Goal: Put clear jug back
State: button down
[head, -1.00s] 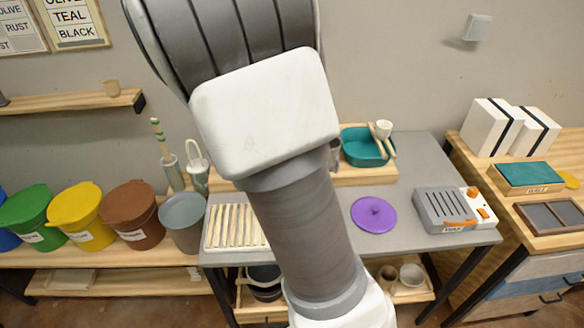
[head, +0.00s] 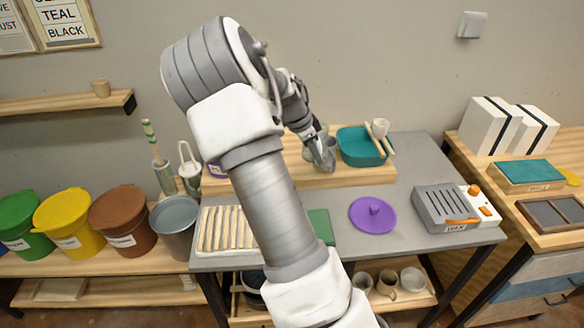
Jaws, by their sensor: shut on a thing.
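My gripper (head: 316,146) is in the middle of the head view, over the raised wooden shelf (head: 290,179) at the back of the grey table. It points down and is shut on the clear jug (head: 328,158), which looks greyish and see-through. The jug is upright or nearly so, just left of the teal basin. I cannot tell whether its base touches the shelf. My arm hides part of the shelf and table to the left.
A purple lid (head: 373,214), a slatted rack (head: 226,229) and a grey box (head: 455,211) lie on the grey table (head: 415,165). Lidded buckets stand left.

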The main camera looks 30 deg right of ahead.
jog(key=w+a+f, duration=0.2)
jog(key=w+f, duration=0.6)
jog(key=f, duration=0.1)
jog(key=shift+w+a+f+p, duration=0.15)
jog(key=shift+w+f+p, duration=0.05)
jog(key=shift+w+p, duration=0.25)
jog(key=shift+f, duration=0.25)
jog(key=c, duration=0.9)
grip_release()
jog(key=shift+r, duration=0.15)
